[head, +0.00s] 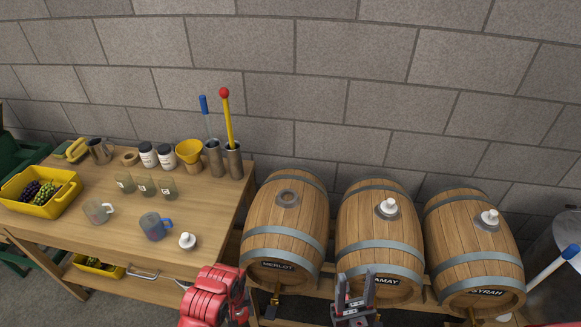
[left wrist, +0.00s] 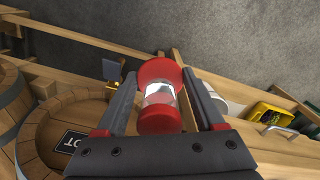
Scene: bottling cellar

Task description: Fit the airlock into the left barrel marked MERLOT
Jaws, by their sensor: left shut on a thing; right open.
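In the head view only red parts of my left arm show clearly, low between the table and the MERLOT barrel (head: 262,225); the held thing cannot be made out there. In the left wrist view the MERLOT barrel's end (left wrist: 42,135) lies left of the fingers. My right gripper (head: 354,288) is open and empty in front of the middle barrel (head: 372,235).
The middle barrel and the SYRAH barrel (head: 465,250) carry white-topped fittings. A similar white fitting (head: 187,241) stands on the wooden table (head: 100,238), near mugs, jars and a yellow crate (head: 62,199). A steel drum stands far right. Air above the barrels is clear.

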